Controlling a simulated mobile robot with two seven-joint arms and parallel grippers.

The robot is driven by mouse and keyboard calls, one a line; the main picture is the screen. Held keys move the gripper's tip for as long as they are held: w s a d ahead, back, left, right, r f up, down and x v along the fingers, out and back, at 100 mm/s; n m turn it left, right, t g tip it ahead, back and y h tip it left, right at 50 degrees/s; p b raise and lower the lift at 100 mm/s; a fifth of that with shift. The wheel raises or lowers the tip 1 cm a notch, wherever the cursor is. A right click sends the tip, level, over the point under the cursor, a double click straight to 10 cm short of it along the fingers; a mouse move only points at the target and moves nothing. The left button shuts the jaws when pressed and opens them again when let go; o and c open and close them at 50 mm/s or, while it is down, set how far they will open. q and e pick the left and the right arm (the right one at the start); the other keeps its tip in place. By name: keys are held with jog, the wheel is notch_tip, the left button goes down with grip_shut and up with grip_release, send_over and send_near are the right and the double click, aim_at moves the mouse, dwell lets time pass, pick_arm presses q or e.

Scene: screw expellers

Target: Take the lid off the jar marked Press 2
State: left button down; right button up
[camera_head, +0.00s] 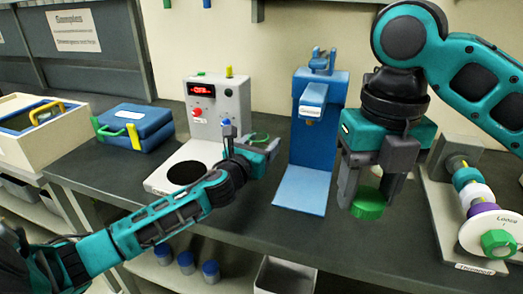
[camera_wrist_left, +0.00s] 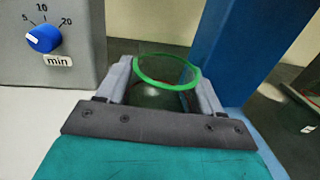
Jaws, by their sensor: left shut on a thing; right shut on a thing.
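My left gripper (camera_head: 262,148) is shut on a clear jar (camera_head: 259,138) with a green rim. In the left wrist view the jar (camera_wrist_left: 166,72) sits between both fingers, its round mouth open and uncovered. No label can be read on it. My right gripper (camera_head: 368,188) is shut on a green lid (camera_head: 367,206), pointing down and holding it above the table, to the right of the jar and apart from it.
A grey device (camera_head: 218,110) with a red display and a white base stands behind my left gripper. A blue press (camera_head: 318,150) stands between the grippers. A blue case (camera_head: 136,128), an open wooden box (camera_head: 40,130) and a roller stand (camera_head: 468,205) flank them.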

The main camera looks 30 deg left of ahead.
pick_arm(q)
jog(key=shift+f, duration=0.3)
jog(key=shift+f, duration=0.15)
jog(key=shift+c, duration=0.8)
grip_release()
